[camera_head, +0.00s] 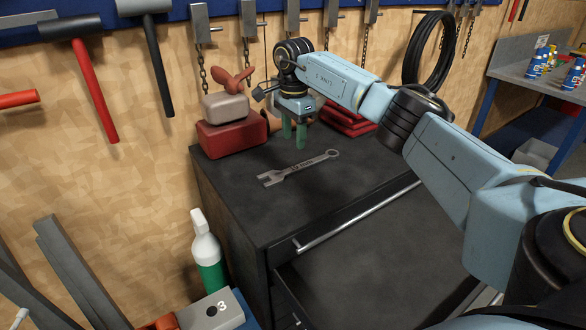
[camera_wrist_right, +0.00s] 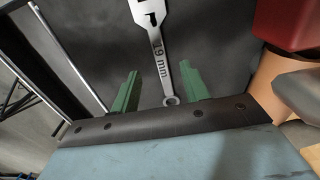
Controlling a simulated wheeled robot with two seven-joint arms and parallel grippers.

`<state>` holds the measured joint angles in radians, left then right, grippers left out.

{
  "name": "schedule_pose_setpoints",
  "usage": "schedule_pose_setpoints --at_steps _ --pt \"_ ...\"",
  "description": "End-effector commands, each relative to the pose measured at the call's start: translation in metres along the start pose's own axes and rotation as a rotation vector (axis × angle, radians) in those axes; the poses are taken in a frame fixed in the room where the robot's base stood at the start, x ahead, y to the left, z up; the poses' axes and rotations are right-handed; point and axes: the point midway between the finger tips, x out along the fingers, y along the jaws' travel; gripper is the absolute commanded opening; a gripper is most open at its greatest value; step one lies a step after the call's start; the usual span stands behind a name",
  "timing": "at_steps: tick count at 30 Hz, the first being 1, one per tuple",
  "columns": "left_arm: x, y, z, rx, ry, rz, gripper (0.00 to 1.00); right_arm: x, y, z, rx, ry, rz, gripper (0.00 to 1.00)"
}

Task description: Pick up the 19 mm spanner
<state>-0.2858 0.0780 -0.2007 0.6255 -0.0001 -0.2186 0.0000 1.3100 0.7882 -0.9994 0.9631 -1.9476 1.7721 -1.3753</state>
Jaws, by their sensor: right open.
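The 19 mm spanner (camera_head: 298,168) lies flat on the black top of a tool cabinet (camera_head: 235,190) in the head view. Its open jaw points to the front left and its ring end to the back right. In the right wrist view the spanner (camera_wrist_right: 160,50) shows its "19 mm" mark, with the ring end between the green fingers in the picture. My right gripper (camera_head: 294,134) is open and empty, behind the spanner in the head view; its fingers also show in the right wrist view (camera_wrist_right: 160,92). I cannot tell its height above the top. My left gripper is not in view.
A red box (camera_head: 232,137) with a lighter block stands at the cabinet's back left. Red folded items (camera_head: 347,120) lie at the back right. An open drawer (camera_head: 370,260) is below the top. The top around the spanner is clear.

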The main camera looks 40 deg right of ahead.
Motion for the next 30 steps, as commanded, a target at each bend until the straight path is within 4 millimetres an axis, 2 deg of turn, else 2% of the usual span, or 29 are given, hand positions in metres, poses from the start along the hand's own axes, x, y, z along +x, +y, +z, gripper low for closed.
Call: schedule_pose_setpoints --at_steps 1,3,6,11,15,18,22,30 --pt "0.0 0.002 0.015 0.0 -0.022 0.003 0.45 0.01 0.001 0.0 -0.001 0.0 0.003 0.45" --pt "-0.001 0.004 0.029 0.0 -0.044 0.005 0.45 0.02 0.0 0.0 -0.001 -0.001 0.002 0.45" --pt "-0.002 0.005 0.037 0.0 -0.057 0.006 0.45 0.028 0.0 0.001 -0.001 -0.001 -0.001 0.45" --pt "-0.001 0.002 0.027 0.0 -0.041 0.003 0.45 0.039 0.002 0.0 -0.001 -0.001 0.002 0.45" --pt "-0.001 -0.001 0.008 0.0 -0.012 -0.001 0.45 0.062 0.005 -0.001 -0.001 0.0 0.004 0.45" --pt "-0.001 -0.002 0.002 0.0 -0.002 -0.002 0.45 0.074 0.004 -0.001 -0.001 -0.002 0.001 0.45" --pt "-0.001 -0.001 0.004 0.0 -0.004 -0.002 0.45 0.082 0.004 -0.001 -0.001 -0.001 -0.001 0.45" --pt "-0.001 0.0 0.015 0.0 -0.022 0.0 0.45 0.082 0.004 -0.001 -0.001 -0.001 -0.001 0.45"
